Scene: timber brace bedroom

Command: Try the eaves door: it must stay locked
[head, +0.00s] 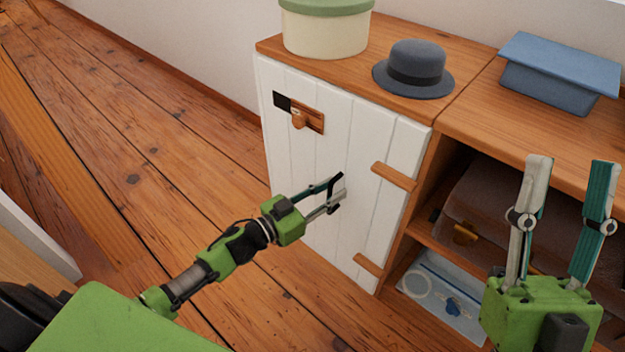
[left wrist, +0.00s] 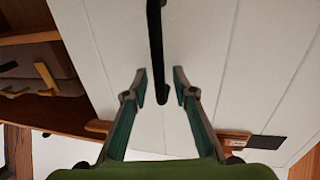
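The eaves door (head: 345,130) is a white plank door in the wooden cabinet front, and it sits flush and closed. A wooden latch (head: 306,117) with a knob and a black plate is at its upper left. My left gripper (head: 338,190) is at the middle of the door. In the left wrist view, a black bar handle (left wrist: 155,40) lies between its open fingertips (left wrist: 160,87), with a gap on each side. In the head view the fingers partly hide the handle. My right gripper (head: 572,165) is open and empty, pointing up at the right.
A cream pot with a green lid (head: 325,30), a grey hat (head: 413,70) and a blue lidded box (head: 558,75) stand on the cabinet top. Open shelves right of the door hold a brown case (head: 500,205) and a clear tray (head: 425,307). The plank floor on the left is clear.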

